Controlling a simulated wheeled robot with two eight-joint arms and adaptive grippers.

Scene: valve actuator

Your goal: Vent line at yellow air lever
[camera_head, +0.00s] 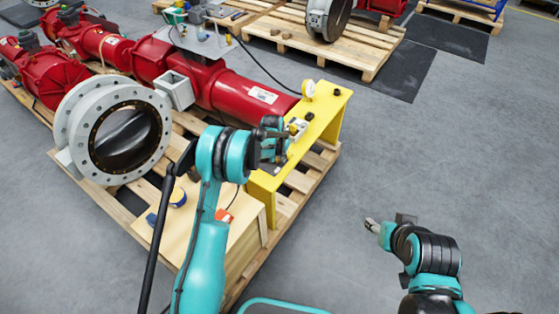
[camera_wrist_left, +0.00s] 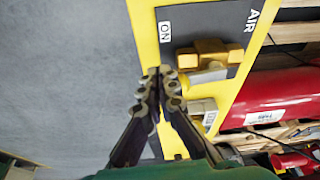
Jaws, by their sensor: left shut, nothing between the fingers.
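The yellow air lever (camera_wrist_left: 208,54) is a brass-yellow handle on a dark plate marked "AIR" and "ON" in the left wrist view. The plate sits on a yellow stand (camera_head: 328,100). My left gripper (camera_wrist_left: 163,78) is shut and empty, its fingertips over the stand's edge, beside the lever and apart from it in the picture. In the head view my left gripper (camera_head: 279,145) is at the stand and hides part of its top. My right gripper (camera_head: 372,225) is over the open floor at the right; its fingers are too small to judge.
A red actuator cylinder (camera_head: 240,97) and a grey flanged valve (camera_head: 115,135) lie on a wooden pallet (camera_head: 308,184) beside the stand. A wooden box (camera_head: 240,250) stands in front. Another pallet (camera_head: 375,55) is at the back. Grey floor at the right is clear.

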